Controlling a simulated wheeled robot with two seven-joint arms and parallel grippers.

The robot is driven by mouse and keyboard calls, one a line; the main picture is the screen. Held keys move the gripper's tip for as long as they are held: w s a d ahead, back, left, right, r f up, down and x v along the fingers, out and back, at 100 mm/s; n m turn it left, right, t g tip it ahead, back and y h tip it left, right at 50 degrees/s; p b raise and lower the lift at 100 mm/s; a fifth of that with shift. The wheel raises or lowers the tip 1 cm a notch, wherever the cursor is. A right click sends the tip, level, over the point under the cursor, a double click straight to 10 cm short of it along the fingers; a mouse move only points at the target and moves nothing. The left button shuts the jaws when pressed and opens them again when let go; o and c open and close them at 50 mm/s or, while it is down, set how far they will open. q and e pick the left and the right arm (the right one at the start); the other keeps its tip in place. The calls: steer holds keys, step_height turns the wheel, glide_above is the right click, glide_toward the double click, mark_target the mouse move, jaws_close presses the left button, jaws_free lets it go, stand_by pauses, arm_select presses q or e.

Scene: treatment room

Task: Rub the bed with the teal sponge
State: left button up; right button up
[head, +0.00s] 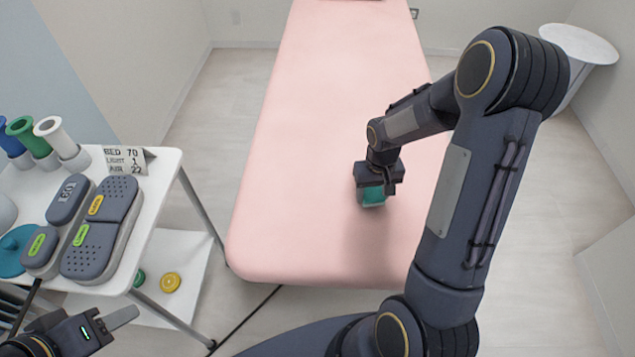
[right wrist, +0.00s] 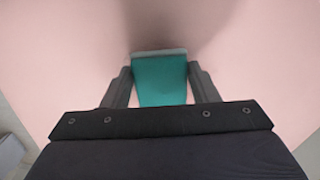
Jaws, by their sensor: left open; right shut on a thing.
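The bed (head: 310,130) has a flat pink top and runs away from me through the middle of the head view. My right gripper (head: 377,188) is over the near right part of the bed, shut on the teal sponge (head: 374,197). In the right wrist view the sponge (right wrist: 160,80) sits between the two fingers, with a grey edge along its far side. A shadow falls on the pink surface beside it. I cannot tell whether the sponge touches the bed. My left gripper (head: 112,326) is open and empty at the lower left, apart from the bed.
A white cart (head: 150,205) stands left of the bed, holding grey control pads (head: 95,240), coloured rolls (head: 28,137) and a sign (head: 125,160). A yellow disc (head: 170,282) lies on its lower shelf. A round white table (head: 580,43) stands at the back right. Most of the bed top is clear.

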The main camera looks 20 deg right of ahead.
steer(key=shift+w+a+r, duration=0.1)
steer(key=shift+a+r, duration=0.05)
steer(key=shift+r, duration=0.7)
steer(key=shift+r+p, duration=0.7)
steer(key=shift+p, duration=0.2)
steer(key=shift+r+p, duration=1.3)
steer(key=shift+r, duration=0.45)
